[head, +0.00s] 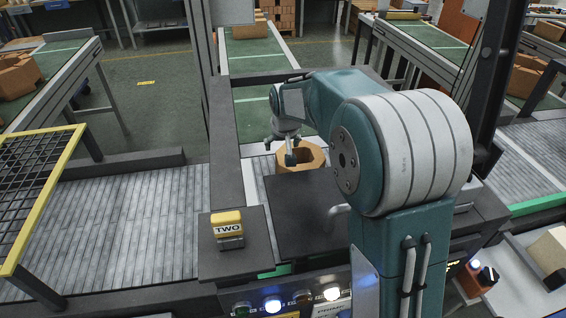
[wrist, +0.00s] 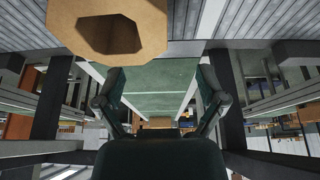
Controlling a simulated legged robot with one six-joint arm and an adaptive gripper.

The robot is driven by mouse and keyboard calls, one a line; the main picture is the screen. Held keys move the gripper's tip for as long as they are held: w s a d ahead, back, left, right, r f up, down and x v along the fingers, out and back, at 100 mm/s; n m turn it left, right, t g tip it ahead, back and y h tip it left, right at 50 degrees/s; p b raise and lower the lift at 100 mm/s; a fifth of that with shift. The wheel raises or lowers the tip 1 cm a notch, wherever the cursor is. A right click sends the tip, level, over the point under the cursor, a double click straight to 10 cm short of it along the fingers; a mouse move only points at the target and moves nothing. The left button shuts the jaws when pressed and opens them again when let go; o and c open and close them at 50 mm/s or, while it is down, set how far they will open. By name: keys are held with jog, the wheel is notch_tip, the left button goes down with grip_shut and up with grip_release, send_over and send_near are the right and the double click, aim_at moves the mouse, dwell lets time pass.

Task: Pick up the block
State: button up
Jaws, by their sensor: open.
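The block (head: 317,157) is a tan, many-sided brick with a large dark hole through it. In the head view it sits on the conveyor just beyond a dark plate. My gripper (head: 280,151) is at its left side in that view, and its fingers partly cover it. In the wrist view the block (wrist: 155,25) fills the top, left of centre, cut off by the upper edge. There my gripper (wrist: 160,86) has its two dark fingers spread wide with nothing between them. The exact gap between fingers and block is hard to judge.
A yellow-framed mesh guard (head: 45,180) is at the left. A dark upright post (head: 497,85) stands at the right. A green conveyor (head: 255,48) carrying more bricks runs behind.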

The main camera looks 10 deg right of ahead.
aim_at(280, 159)
jog(key=shift+w+f, duration=0.15)
jog(key=shift+f, duration=0.05)
jog(key=f, duration=0.1)
jog(key=w+d+f, duration=0.1)
jog(key=f, duration=0.1)
jog(key=d+f, duration=0.1)
jog(key=shift+w+d+f, duration=0.2)
jog(key=shift+w, duration=0.15)
jog(key=f, duration=0.1)
jog(key=w+a+f, duration=0.1)
jog(key=f, duration=0.1)
jog(key=a+f, duration=0.1)
jog(key=f, duration=0.1)
jog(key=shift+w+a, duration=0.2)
jog(key=shift+a, duration=0.05)
jog(key=shift+w+d+f, duration=0.1)
jog(key=shift+d+f, duration=0.05)
jog(key=shift+d, duration=0.6)
jog(key=c, duration=0.7)
jog(key=shift+a, duration=0.2)
jog(key=c, duration=0.5)
jog(key=shift+a, duration=0.15)
grip_shut()
